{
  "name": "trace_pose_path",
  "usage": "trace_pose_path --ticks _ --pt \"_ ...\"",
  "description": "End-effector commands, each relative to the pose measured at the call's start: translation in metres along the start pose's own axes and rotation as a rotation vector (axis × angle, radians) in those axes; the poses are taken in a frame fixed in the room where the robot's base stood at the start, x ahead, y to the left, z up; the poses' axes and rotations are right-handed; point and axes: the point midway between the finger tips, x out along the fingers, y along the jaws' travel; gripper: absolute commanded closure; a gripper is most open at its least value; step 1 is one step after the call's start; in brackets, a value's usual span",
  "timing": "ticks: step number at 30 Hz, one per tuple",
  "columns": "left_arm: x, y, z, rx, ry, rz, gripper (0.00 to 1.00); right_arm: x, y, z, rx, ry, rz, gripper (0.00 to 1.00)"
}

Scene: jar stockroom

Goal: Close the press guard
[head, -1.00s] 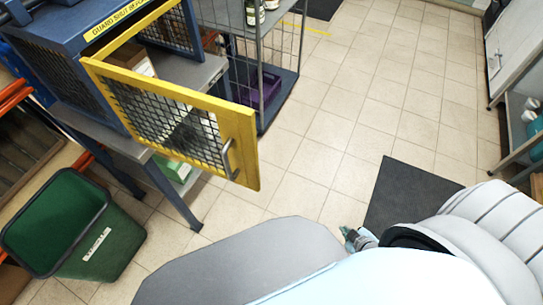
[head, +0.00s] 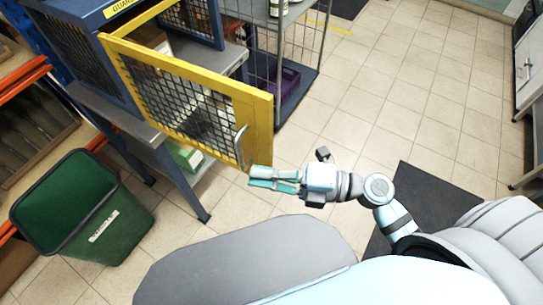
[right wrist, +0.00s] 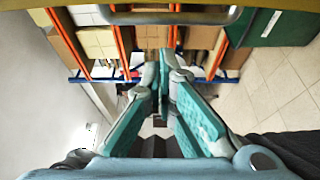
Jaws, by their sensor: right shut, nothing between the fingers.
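The press guard (head: 262,125) is a yellow-framed mesh door. It stands swung open from the blue press (head: 75,62). Its grey bar handle (head: 240,146) is near the free edge. My right gripper (head: 252,177) is shut and empty, just below the handle by the guard's lower free corner. I cannot tell whether it touches the frame. In the right wrist view, the closed fingertips (right wrist: 168,62) are in the middle, and the handle (right wrist: 150,16) crosses the top in front of a blurred yellow edge. My left gripper is out of view.
A green bin (head: 108,232) stands at the lower left, beside the grey press table's leg (head: 186,190). A wire-sided trolley (head: 292,90) stands behind the guard. Tiled floor to the right is clear, with a dark mat (head: 415,185) on it.

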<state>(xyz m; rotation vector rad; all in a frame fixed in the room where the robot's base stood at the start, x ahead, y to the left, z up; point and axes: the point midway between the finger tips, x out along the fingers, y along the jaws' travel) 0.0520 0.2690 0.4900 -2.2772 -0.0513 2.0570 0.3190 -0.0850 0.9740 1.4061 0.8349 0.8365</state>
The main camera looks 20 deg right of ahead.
Motion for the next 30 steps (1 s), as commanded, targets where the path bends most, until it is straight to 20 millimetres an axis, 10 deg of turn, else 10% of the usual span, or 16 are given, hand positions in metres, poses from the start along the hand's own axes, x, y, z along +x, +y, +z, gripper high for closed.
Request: trace_pose_path --ticks 22,30 --pt "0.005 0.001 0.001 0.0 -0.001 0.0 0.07 -0.013 -0.001 0.04 -0.002 0.003 -0.002 1.0" --pt "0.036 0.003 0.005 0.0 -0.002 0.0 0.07 -0.031 -0.008 0.069 -0.006 0.058 -0.008 1.0"
